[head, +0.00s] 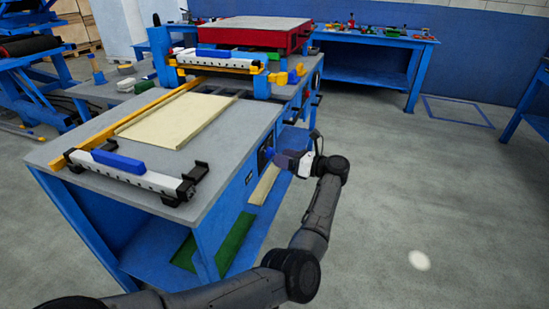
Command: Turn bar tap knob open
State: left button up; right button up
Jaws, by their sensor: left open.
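A blue bench (232,188) with a grey top carries dark fittings along its right side panel. A small dark and blue fitting (266,155) on that panel, possibly the bar tap knob, is too small to tell clearly. My left gripper (281,157) points left at this fitting from the right, close to the panel. It is open, and its fingertips are small and dark. I cannot tell whether they touch the fitting or surround it. My right gripper is out of view.
A pale panel (175,119) lies on the bench top beside a yellow rail (130,124). A clamp bar with a blue handle (118,161) spans the front end. A red press block (247,35) stands at the far end. Grey floor right of the bench is clear.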

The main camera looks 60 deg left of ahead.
aim_at(272, 153)
pick_arm(q)
jog(key=shift+b+x, duration=0.4)
jog(key=shift+x, duration=1.45)
jog(key=shift+c, duration=0.2)
